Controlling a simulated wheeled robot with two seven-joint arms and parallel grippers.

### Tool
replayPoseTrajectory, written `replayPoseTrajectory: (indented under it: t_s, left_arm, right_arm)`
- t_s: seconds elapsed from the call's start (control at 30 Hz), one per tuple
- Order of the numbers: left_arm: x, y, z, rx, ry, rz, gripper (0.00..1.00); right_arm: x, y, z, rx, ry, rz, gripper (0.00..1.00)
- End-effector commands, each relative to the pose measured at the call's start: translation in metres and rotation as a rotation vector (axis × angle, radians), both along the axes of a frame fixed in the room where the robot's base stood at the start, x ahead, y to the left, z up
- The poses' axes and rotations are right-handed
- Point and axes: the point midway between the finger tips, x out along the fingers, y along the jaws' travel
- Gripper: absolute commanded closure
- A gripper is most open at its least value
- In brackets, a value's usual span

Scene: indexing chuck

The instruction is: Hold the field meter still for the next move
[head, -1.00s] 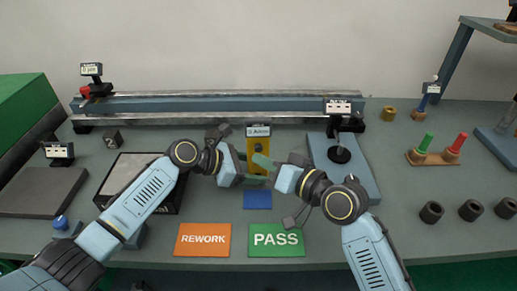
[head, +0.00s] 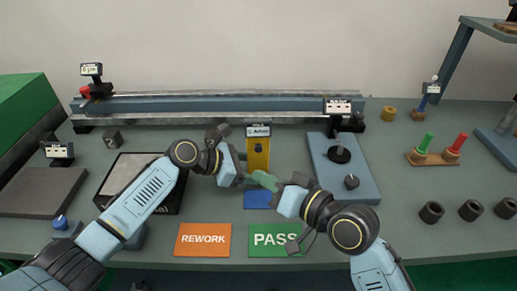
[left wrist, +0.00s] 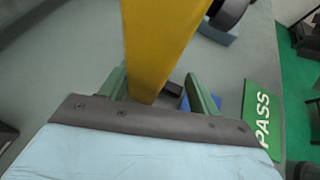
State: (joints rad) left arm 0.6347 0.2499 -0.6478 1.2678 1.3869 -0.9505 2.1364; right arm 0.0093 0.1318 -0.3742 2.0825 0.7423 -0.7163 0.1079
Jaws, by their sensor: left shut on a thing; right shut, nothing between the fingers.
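The field meter (head: 258,155) is a yellow upright body with a small display on top, standing behind the blue pad in the head view. In the left wrist view, the yellow meter (left wrist: 160,40) rises between the green fingers. My left gripper (left wrist: 160,90) is shut on its lower part. In the head view, my left gripper (head: 246,179) is at the meter's lower left, its fingers partly hidden. My right gripper (head: 264,180) is shut and empty, just in front of and below the meter. I cannot tell whether the right fingertips touch anything.
A blue pad (head: 257,201), an orange REWORK card (head: 203,240) and a green PASS card (head: 272,237) lie in front. A blue plate (head: 365,188) with black knobs is at right. A rail (head: 210,119) runs behind. Black rings (head: 431,212) stand further right.

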Motion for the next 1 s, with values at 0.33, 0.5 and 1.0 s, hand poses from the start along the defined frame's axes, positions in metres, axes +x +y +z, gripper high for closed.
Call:
replayPoseTrajectory:
  t_s: [0.33,0.5,1.0]
  left_arm:
    - [0.0002,0.0003,0.0,0.0,0.0,0.001,0.51]
    - [0.0002,0.0003,0.0,0.0,0.0,0.001,0.29]
    - [-0.0013,0.0064,0.0032,0.0,-0.001,0.002,0.13]
  right_arm:
    - [0.0003,0.0,-0.0001,0.0,0.0,0.0,1.0]
    - [0.0003,0.0,-0.0001,0.0,0.0,0.0,1.0]
    - [0.0003,0.0,-0.0001,0.0,0.0,0.0,1.0]
